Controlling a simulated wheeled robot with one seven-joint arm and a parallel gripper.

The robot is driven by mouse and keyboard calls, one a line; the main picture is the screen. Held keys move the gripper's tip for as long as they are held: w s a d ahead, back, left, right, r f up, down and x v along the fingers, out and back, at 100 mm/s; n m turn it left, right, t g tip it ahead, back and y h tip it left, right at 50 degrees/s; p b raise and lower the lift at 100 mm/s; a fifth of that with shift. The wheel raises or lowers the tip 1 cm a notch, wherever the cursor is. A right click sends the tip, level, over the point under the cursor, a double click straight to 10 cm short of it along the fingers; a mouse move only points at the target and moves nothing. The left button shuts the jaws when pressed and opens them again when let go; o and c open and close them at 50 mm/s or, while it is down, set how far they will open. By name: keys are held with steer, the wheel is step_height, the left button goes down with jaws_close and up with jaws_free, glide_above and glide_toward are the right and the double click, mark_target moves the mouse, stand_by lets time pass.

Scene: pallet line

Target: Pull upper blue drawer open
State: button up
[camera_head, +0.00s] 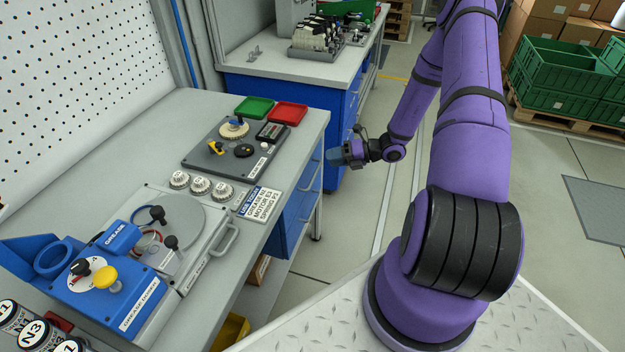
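The blue drawer unit (290,228) sits under the near workbench, at its far right end. Its front is seen at a steep angle, with a light handle bar near the upper drawer (309,181). My gripper (334,156) is at the end of my purple arm, just off the bench's right edge, near the upper part of the drawer unit. It points left towards the bench. I cannot tell whether it touches the handle. Its fingers are small and overlap the blue background, so their opening is unclear. The upper drawer looks flush with the unit, though the angle hides much of it.
The near workbench (105,160) carries a blue grease station (110,285), a dark fixture plate (205,158), a green tray (254,107) and a red tray (288,113). A second blue bench (290,68) stands behind. Floor (410,210) right of the drawers is clear. Green crates (560,65) stand far right.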

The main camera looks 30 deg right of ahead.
mark_target(313, 177)
step_height(313, 177, down, 10)
steer(key=s+d+m+t+h, duration=0.2)
steer(key=m+t, duration=0.2)
steer(key=m, duration=0.4)
steer(key=x, duration=1)
steer(key=shift+w+f, duration=0.3)
steer(key=shift+f, duration=0.1)
steer(key=shift+c, duration=0.4)
jaws_close()
